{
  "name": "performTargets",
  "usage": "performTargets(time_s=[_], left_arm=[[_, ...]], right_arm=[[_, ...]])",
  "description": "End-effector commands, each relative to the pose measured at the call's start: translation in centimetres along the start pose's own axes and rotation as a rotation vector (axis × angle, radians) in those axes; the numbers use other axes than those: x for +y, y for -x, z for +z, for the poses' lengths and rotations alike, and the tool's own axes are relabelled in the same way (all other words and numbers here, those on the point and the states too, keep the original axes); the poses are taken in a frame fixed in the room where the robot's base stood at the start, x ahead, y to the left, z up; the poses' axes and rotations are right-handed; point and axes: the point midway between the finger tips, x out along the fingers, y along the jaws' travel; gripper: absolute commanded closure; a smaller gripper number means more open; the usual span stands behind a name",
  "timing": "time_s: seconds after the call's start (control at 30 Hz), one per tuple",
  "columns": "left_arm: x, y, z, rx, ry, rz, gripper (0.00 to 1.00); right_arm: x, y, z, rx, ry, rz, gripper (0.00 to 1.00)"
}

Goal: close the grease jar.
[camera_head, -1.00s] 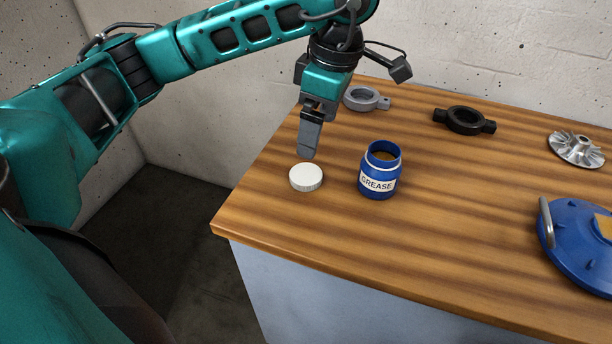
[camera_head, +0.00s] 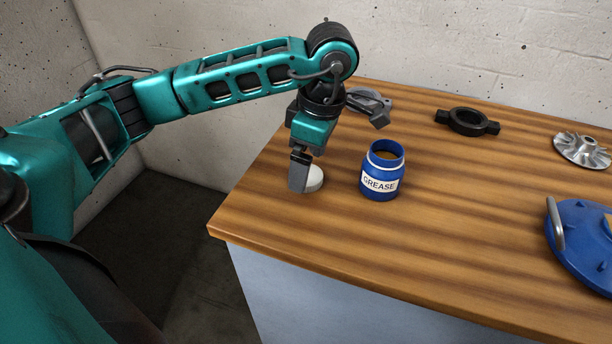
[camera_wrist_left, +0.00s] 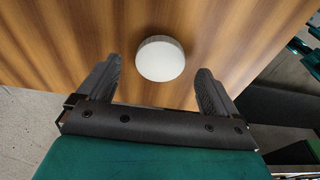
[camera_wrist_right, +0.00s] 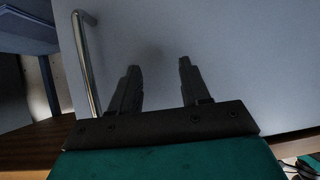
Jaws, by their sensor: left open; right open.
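The blue grease jar (camera_head: 381,172) stands upright and open on the wooden table, its label facing me. The white lid (camera_head: 315,179) lies flat on the table to the left of the jar. My left gripper (camera_head: 299,190) points down at the lid and hides part of it. In the left wrist view the lid (camera_wrist_left: 160,59) shows between and just beyond the open fingers of my left gripper (camera_wrist_left: 158,84), with gaps on both sides. My right gripper (camera_wrist_right: 157,64) is open and empty, away from the jar and lid, facing a plain grey surface.
A silver impeller (camera_head: 582,150) and a blue cover with a handle (camera_head: 585,245) are on the right. The table front (camera_head: 400,270) is clear.

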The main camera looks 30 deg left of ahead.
Motion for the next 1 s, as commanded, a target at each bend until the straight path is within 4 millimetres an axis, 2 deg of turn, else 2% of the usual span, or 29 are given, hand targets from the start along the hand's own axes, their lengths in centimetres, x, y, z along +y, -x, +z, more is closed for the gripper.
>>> performTargets(time_s=[0.03, 0.13, 0.47, 1.0], left_arm=[[-0.1, -1.1, 0.0, 0.0, 0.0, -0.004, 0.07], [0.0, -2.0, 0.0, 0.0, 0.0, -0.002, 0.07], [0.0, -2.0, 0.1, -0.001, -0.001, 0.0, 0.07], [0.0, -1.9, 0.1, -0.001, -0.001, 0.0, 0.57]], right_arm=[[0.0, -0.2, 0.2, 0.001, 0.001, 0.0, 0.54], [0.1, -0.2, 0.3, 0.002, 0.002, 0.0, 0.54], [0.1, -0.2, 0.2, 0.001, 0.007, 0.0, 0.54], [0.1, -0.2, 0.2, 0.001, 0.006, 0.0, 0.54]])
